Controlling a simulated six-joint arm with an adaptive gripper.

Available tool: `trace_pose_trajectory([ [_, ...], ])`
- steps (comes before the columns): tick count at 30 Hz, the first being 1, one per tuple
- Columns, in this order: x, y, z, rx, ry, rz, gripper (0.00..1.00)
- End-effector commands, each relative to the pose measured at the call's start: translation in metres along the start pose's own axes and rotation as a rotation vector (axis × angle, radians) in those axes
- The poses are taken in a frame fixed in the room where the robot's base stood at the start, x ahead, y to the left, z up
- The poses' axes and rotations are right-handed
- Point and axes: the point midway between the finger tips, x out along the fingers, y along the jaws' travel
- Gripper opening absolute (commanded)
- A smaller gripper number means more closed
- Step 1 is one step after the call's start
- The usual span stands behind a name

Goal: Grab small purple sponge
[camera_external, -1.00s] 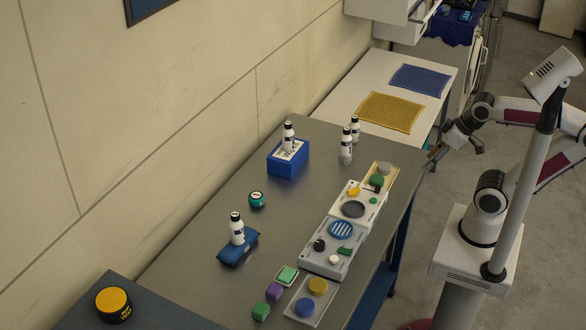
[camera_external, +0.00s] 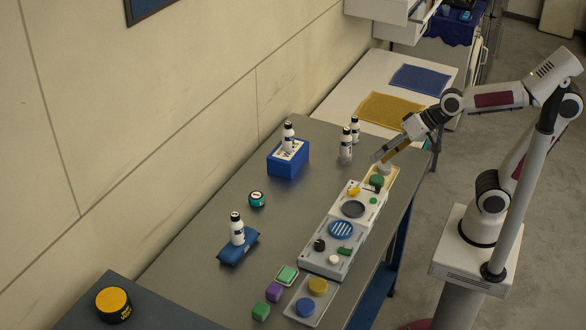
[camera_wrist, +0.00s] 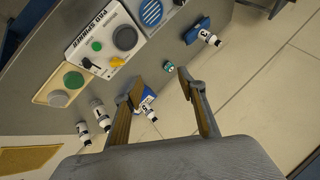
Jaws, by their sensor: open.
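The small purple sponge (camera_external: 274,291) lies on the near part of the grey table, between two green sponges (camera_external: 261,311) (camera_external: 287,275). It does not show in the wrist view. My gripper (camera_external: 382,157) is above the far right end of the table, over the tan tray (camera_external: 392,177), well away from the purple sponge. In the wrist view my gripper (camera_wrist: 155,82) has its two fingers spread wide, with nothing held between them.
A white tray (camera_external: 318,313) with yellow and blue round pads lies right of the sponges. Pad-spinner units (camera_external: 323,262) line the table's right side. The table's middle is clear.

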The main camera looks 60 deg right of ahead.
Motion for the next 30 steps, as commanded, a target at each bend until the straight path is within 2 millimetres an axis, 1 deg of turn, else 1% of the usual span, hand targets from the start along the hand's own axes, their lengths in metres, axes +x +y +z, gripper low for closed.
trace_pose_trajectory([
  [1, 0.009, -0.015, -0.003, 0.043, -0.002, -0.026, 0.40],
  [6, 0.033, -0.063, -0.014, 0.224, 0.003, -0.116, 0.40],
  [10, 0.052, -0.098, -0.020, 0.365, 0.001, -0.177, 0.40],
  [16, 0.083, -0.147, -0.024, 0.592, -0.011, -0.257, 0.40],
  [23, 0.120, -0.197, -0.021, 0.857, -0.028, -0.328, 0.40],
  [30, 0.159, -0.239, -0.007, 1.135, -0.042, -0.382, 0.40],
])
